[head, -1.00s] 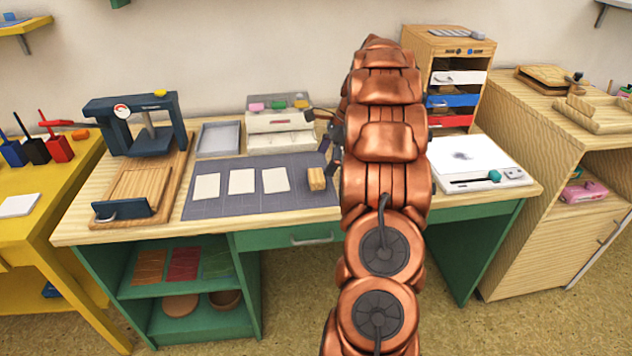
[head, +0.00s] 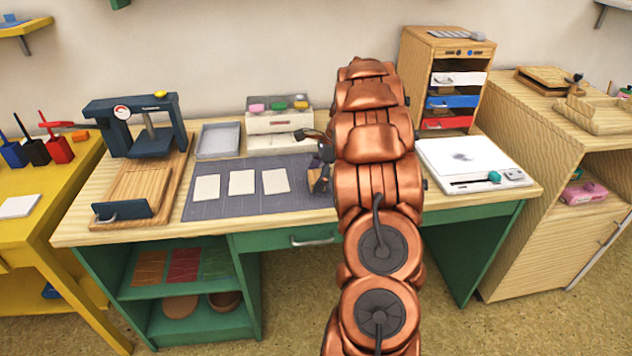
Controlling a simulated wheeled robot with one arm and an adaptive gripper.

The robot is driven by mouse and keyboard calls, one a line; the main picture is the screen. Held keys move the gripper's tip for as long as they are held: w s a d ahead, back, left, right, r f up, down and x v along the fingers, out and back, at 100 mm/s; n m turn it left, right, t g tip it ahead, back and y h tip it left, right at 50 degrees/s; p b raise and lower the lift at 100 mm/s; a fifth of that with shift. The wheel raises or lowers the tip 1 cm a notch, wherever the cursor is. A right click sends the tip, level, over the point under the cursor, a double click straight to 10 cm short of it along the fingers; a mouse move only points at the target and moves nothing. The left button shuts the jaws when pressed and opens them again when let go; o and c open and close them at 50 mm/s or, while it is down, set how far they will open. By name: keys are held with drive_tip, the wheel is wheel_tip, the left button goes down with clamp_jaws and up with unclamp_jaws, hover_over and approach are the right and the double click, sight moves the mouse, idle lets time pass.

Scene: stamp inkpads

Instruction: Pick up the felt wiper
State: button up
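A small wooden block, which looks like the felt wiper (head: 314,179), sits at the right end of the grey mat (head: 215,206). It is mostly hidden behind my dark gripper (head: 321,172) in the head view. My gripper is at the block, just left of my copper arm. Its fingers overlap the block in the picture, and I cannot tell whether they touch it or have shut on it.
Three pale cards, one being the middle card (head: 242,182), lie on the mat. A press (head: 150,140) stands at the left, a grey tray (head: 218,140) behind the mat. A drawer cabinet (head: 440,65) and a white pad board (head: 470,160) are to the right.

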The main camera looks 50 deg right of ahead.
sight(312, 176)
drive_tip(key=c, duration=0.8)
drive_tip(key=shift+r, duration=0.1)
drive_tip(key=shift+r, duration=1.6)
drive_tip(key=shift+s+r, duration=0.15)
drive_tip(key=s+a+r, duration=0.1)
drive_tip(key=s+a, duration=0.3)
drive_tip(key=s, duration=1.1)
drive_tip(key=shift+r+b, duration=0.2)
drive_tip(key=shift+b, duration=0.2)
drive_tip(key=shift+s, duration=0.1)
